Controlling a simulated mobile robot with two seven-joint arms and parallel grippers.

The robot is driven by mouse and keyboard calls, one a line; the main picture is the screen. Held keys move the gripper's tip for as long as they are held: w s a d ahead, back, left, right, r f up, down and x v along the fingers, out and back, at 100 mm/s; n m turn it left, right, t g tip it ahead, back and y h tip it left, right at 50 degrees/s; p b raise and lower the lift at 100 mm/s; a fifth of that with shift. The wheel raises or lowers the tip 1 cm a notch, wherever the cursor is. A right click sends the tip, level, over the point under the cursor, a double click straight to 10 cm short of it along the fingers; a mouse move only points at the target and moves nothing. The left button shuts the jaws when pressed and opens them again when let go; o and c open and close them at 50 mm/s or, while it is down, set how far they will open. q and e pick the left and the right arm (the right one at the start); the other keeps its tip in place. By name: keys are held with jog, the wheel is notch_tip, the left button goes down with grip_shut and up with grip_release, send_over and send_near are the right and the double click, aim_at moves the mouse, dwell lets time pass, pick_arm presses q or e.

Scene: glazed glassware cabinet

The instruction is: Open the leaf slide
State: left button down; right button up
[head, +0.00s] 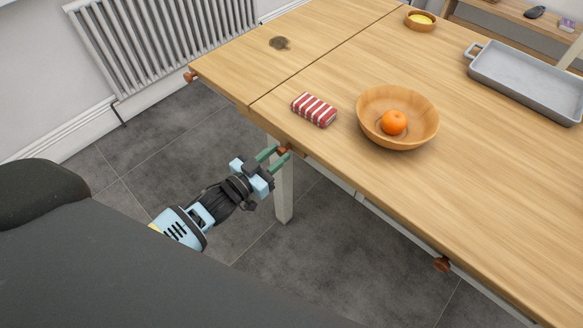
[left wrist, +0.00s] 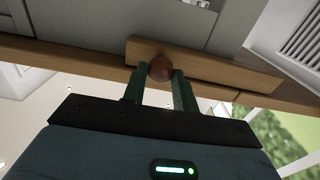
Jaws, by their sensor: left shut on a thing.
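My left gripper (head: 277,154) is at the near edge of the wooden table, at its corner above a pale leg. It is shut on a round brown knob (head: 283,150). In the left wrist view the knob (left wrist: 160,68) sits between the two green fingers (left wrist: 160,80). The knob is at the light wooden leaf slide (left wrist: 215,65), a bar under the tabletop. How far the slide stands out is hard to tell. The table leaf (head: 235,72) lies level with the top, beyond a dark seam. My right gripper is not in view.
On the table are a red-striped cloth (head: 313,110), a wooden bowl (head: 372,128) with an orange (head: 394,122), a grey tray (head: 530,85) and a small bowl (head: 420,20). Other knobs show at the edges (head: 441,264). A radiator (head: 160,40) stands at the wall.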

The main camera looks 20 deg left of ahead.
pick_arm(q)
jog(key=w+a+b, duration=0.1)
jog(key=a, duration=0.2)
jog(key=w+a, duration=0.1)
jog(key=a, duration=0.3)
jog(key=w+a+b, duration=0.1)
jog(key=w+a, duration=0.1)
jog(key=a, duration=0.2)
jog(key=shift+a+b, duration=0.1)
jog(key=shift+b, duration=0.25)
jog(key=shift+w+a+r, duration=0.1)
jog(key=shift+w+a, duration=0.15)
jog(key=shift+a, duration=0.4)
jog(key=c, duration=1.1)
grip_release()
jog(key=shift+a, duration=0.1)
jog(key=shift+s, duration=0.1)
jog(key=shift+s, duration=0.15)
send_near(255, 120)
jog(key=shift+r+v, duration=0.15)
jog(key=shift+v, duration=0.65)
jog(key=shift+r+v, duration=0.1)
jog(key=shift+v, duration=0.75)
